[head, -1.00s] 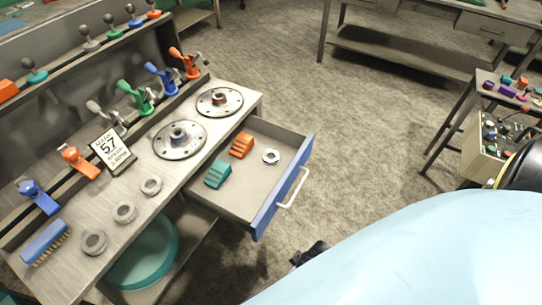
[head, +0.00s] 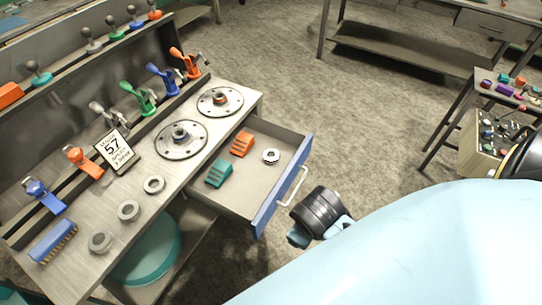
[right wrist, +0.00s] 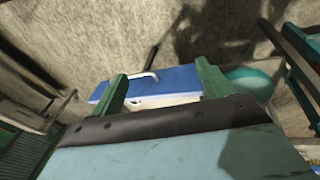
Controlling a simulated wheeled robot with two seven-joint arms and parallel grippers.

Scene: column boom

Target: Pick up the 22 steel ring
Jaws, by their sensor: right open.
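Three steel rings lie in a row on the bench top in the head view: a near ring (head: 101,242), a middle ring (head: 128,210) and a far ring (head: 154,185). Another steel ring (head: 271,156) lies in the open drawer (head: 233,202). No size marking is readable, so I cannot tell which is the 22 ring. My right gripper (head: 299,237) is just outside the drawer front, near its handle, mostly hidden behind my wrist. In the right wrist view its two green fingers (right wrist: 160,72) are apart and empty, with the blue drawer front beyond. My left gripper is not in view.
The drawer also holds a teal block (head: 219,173) and an orange block (head: 242,144). Two flanged discs (head: 180,139) (head: 220,101), a sign reading 57 (head: 117,149) and a blue brush (head: 52,242) stand on the bench. Open floor lies right of the drawer.

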